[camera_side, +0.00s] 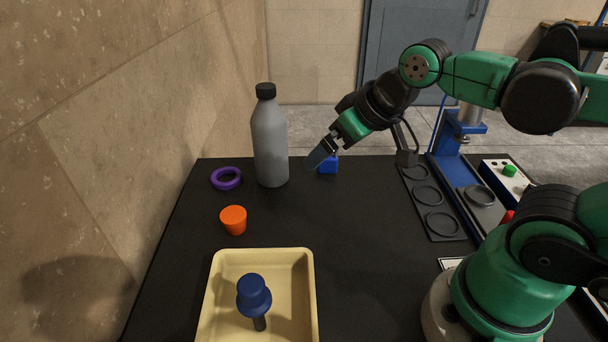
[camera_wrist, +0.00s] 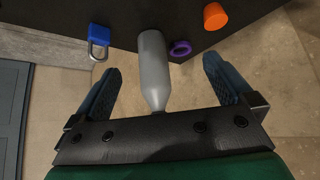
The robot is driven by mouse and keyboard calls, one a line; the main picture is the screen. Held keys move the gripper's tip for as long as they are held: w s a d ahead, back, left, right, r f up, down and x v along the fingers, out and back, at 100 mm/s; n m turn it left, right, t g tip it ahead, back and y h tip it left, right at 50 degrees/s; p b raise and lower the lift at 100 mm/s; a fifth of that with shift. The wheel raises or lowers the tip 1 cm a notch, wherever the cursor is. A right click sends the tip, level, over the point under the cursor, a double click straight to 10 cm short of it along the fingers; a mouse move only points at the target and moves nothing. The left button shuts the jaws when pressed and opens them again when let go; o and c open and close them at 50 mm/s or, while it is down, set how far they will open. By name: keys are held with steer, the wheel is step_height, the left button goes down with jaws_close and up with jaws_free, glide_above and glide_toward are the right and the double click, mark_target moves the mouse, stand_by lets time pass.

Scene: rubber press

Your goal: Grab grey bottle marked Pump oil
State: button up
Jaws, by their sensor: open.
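The grey bottle (camera_side: 269,143) with a black cap stands upright at the back left of the black table. No marking on it can be read. My gripper (camera_side: 316,160) is to its right in the side view, apart from it and pointing down to the left. In the wrist view the bottle (camera_wrist: 154,68) appears between the two open fingers of my gripper (camera_wrist: 160,80), ahead of them, with its neck end toward the gripper's dark plate. The cap is hidden there. Nothing is held.
A purple ring (camera_side: 226,178) and an orange cup (camera_side: 233,219) are left of and in front of the bottle. A blue padlock (camera_wrist: 99,40) lies near my gripper. A cream tray (camera_side: 308,290) holds a blue-headed tool (camera_side: 254,294). A wall is close on the left.

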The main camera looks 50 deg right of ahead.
step_height(320, 180, up, 11)
steer(key=n+t+y, duration=0.5)
steer(key=n+y, duration=0.5)
steer(key=y, duration=0.4)
glide_above(281, 111)
steer(key=d, duration=0.2)
steer(key=f, duration=0.7)
steer(key=a+f, duration=0.1)
steer(key=f, duration=0.2)
steer(key=shift+a+f, duration=0.1)
steer(key=shift+f, duration=1.55)
step_height(281, 111, down, 4)
steer(key=shift+r, duration=0.15)
steer(key=shift+f+x, duration=0.25)
steer(key=shift+x, duration=0.8)
steer(key=shift+w+a, duration=0.25)
steer(key=shift+a, duration=0.1)
